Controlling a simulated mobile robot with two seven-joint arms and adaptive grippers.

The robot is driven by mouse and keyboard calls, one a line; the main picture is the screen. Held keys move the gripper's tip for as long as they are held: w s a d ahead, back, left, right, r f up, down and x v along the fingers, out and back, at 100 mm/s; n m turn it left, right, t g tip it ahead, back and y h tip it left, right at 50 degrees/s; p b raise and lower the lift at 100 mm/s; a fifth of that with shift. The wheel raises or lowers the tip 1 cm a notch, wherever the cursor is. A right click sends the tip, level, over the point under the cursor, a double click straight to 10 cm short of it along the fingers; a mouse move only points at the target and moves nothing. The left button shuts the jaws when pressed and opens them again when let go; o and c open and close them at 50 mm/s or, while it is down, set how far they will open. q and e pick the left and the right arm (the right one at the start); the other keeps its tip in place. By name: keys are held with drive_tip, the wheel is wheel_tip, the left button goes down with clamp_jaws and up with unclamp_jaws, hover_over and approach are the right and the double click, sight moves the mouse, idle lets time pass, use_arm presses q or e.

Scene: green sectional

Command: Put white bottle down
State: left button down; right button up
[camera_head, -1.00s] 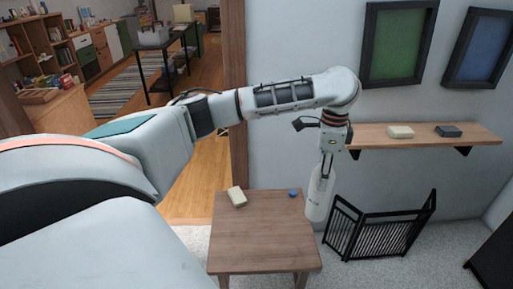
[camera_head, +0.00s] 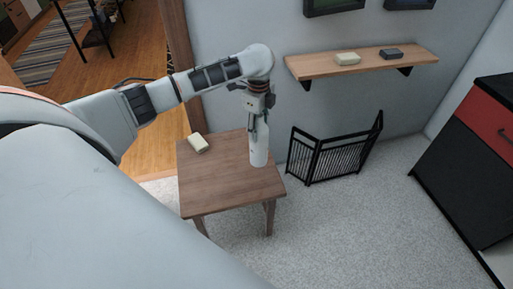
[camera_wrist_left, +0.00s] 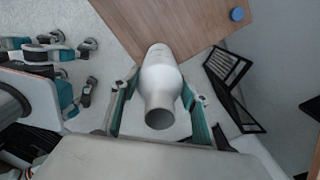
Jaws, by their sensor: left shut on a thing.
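The white bottle (camera_head: 259,150) hangs upright below my left gripper (camera_head: 259,120) in the head view. It overlaps the right part of the wooden table (camera_head: 215,180); I cannot tell whether its base touches the top. In the left wrist view the bottle (camera_wrist_left: 160,78) sits between the two fingers of my left gripper (camera_wrist_left: 158,108), its open neck facing the camera. The gripper is shut on it. The bottle's far end overlaps the edge of the table (camera_wrist_left: 150,20) there. My right gripper is not in view.
A pale block (camera_head: 198,143) lies at the table's back left. A small blue round thing (camera_wrist_left: 237,14) shows near the table's corner in the wrist view. A black folding fence (camera_head: 335,155) stands right of the table. A wall shelf (camera_head: 360,62) holds two small blocks.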

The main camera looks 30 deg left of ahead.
sight(258, 149)
use_arm(q)
wheel_tip(258, 149, down, 4)
drive_tip(key=shift+r+b, duration=0.1)
drive_tip(key=shift+b, duration=0.4)
drive_tip(key=shift+f, duration=0.75)
wheel_tip(258, 149, down, 5)
drive_tip(key=shift+f+b, duration=0.15)
drive_tip(key=shift+b, duration=1.05)
drive_tip(key=shift+f, duration=0.15)
drive_tip(key=shift+r, duration=0.2)
drive_tip(key=shift+f, duration=0.1)
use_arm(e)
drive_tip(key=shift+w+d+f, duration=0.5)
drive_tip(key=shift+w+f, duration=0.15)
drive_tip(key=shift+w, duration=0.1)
